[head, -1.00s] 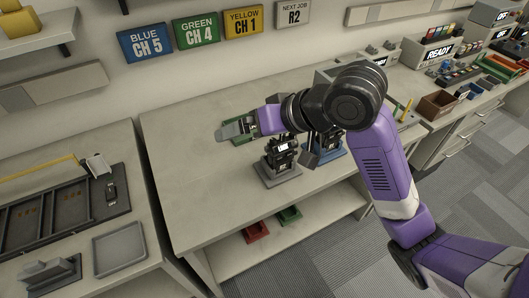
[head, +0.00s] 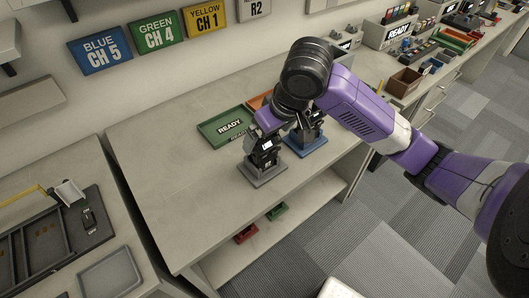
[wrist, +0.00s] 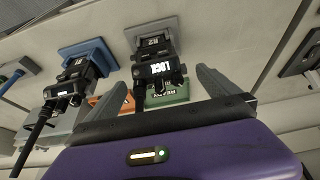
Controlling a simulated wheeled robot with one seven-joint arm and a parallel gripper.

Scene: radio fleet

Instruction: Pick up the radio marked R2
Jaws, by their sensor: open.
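A black radio (head: 262,152) stands upright in a grey stand (head: 264,178) near the table's front edge. In the wrist view the radio (wrist: 160,70) has a lit display reading LOCK, and its grey stand (wrist: 145,27) carries a label that looks like R2. My gripper (wrist: 148,98) is open, its fingers spread to either side of the radio's line, with the radio just ahead and not gripped. In the head view my wrist hides the fingers. A second black radio (wrist: 72,88) is in a blue stand (head: 312,149) to the right in the head view.
A green tray marked READY (head: 213,132) lies behind the radios, with an orange tray (head: 259,101) beside it. Wall signs (head: 155,33) hang behind. The table's left part is clear. A lower shelf holds small red (head: 245,234) and green (head: 277,211) bins.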

